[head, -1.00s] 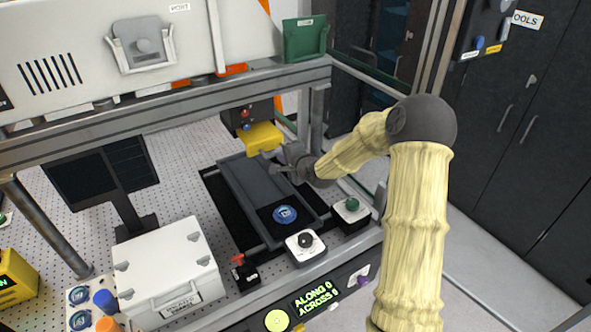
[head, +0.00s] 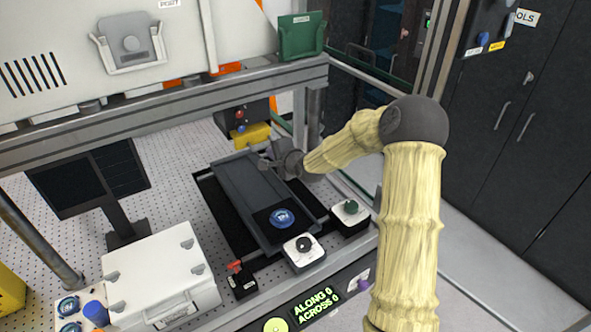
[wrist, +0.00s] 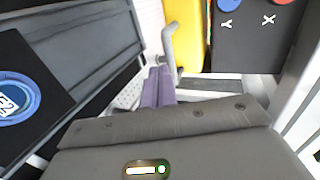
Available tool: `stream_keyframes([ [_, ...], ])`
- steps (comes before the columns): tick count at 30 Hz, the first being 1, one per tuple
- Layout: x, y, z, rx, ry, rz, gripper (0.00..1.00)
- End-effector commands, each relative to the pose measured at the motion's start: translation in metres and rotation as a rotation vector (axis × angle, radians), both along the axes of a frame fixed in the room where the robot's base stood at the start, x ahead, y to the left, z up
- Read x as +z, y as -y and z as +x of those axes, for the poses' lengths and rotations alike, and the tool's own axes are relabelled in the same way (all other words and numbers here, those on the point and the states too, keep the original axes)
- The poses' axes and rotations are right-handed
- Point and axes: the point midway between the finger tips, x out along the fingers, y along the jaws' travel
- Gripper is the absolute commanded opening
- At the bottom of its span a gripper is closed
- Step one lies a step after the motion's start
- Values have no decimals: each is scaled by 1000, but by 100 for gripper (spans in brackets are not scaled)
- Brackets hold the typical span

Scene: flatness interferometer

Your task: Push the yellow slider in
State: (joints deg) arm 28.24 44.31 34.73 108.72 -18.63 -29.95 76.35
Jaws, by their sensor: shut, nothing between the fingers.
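The yellow slider (head: 252,134) is at the back of the bench, on the front of a dark box with a red and a blue knob. In the wrist view the slider (wrist: 192,38) stands upright at the top, with a curved grey handle (wrist: 170,48) on its left side. My gripper (head: 265,162) is in front of and just below the slider. In the wrist view its purple fingers (wrist: 158,86) are together and empty, with their tips near the lower end of the grey handle. I cannot tell whether they touch it.
A dark stage (head: 245,190) with a blue round disc (head: 282,217) lies below my gripper. The dark knob box (wrist: 250,45) adjoins the slider. A frame post (head: 314,118) stands close to the right. A white case (head: 155,275) sits at front left.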

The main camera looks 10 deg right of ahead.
Motion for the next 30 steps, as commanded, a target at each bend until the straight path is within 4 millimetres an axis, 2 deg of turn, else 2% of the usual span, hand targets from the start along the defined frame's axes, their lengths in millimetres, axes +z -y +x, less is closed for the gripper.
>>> stream_keyframes([
  [4,-5,6,-20,4,-2,-1,0],
  [18,25,31,-86,2,-3,-3,0],
  [24,32,35,-101,4,-5,-1,0],
  [30,33,35,-103,6,-5,0,0],
])
